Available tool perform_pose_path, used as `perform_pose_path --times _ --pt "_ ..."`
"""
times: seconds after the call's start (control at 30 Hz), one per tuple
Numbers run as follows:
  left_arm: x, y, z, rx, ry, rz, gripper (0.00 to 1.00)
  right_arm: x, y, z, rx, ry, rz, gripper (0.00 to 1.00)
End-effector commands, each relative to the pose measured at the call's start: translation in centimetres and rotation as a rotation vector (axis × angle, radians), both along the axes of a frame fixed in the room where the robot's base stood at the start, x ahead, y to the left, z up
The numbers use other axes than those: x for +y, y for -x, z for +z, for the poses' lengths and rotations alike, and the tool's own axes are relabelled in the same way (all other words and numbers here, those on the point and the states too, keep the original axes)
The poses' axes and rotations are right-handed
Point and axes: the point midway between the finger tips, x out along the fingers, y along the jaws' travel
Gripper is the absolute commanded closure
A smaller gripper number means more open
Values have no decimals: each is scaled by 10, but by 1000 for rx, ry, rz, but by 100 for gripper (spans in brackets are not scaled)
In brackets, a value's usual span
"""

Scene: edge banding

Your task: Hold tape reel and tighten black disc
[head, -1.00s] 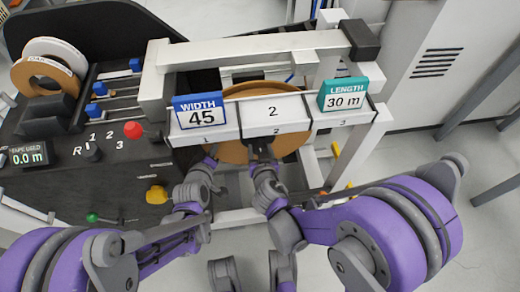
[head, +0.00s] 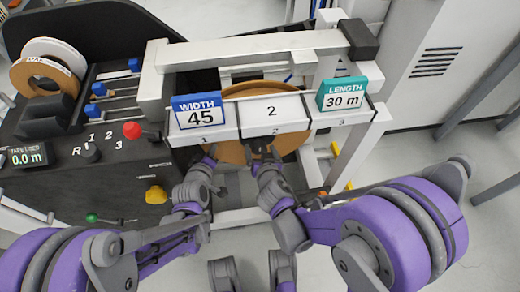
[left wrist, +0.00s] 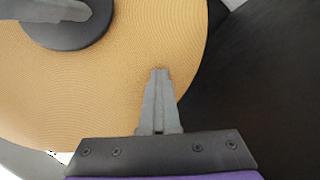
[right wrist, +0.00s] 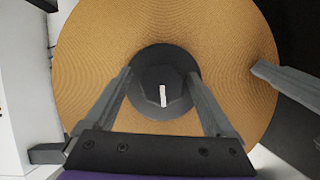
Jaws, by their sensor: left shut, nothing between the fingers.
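The tan tape reel (head: 232,152) hangs upright behind and below the numbered panel, which hides its middle in the head view. It fills much of the left wrist view (left wrist: 120,95). The black disc (right wrist: 163,58) sits at the reel's centre with a raised hub and white mark. My left gripper (head: 211,152) is shut and empty, its tips (left wrist: 160,70) over the reel's face near the rim; contact is unclear. My right gripper (right wrist: 161,76) has its fingers apart, one on each side of the black disc's hub. I cannot tell whether they press on it.
The panel (head: 238,130) carries a blue "WIDTH 45" sign (head: 200,112) and a teal "LENGTH 30 m" sign (head: 343,96), close above both grippers. A control board with a red knob (head: 132,130) and yellow knob (head: 156,194) stands left.

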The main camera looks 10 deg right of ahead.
Motion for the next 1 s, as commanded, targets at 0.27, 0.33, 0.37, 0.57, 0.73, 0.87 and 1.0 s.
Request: perform_pose_path --times 0.27,0.33,0.37,0.57,0.73,0.87,1.0 --pt "0 -4 1 -7 1 2 100 2 0 1 -2 -1 4 11" --pt "0 -4 1 -7 1 2 100 2 2 2 -2 0 5 11" --pt "0 -4 1 -7 1 2 100 2 4 3 -2 0 6 11" --pt "0 -4 1 -8 1 1 100 2 31 17 -2 1 7 11" --pt "-1 -4 1 -8 1 1 100 1 60 32 -2 -1 6 11" --pt "-1 -4 1 -7 2 2 100 0 79 42 -3 0 6 11" --pt "-1 -4 1 -8 1 1 100 0 94 50 -4 1 5 11"
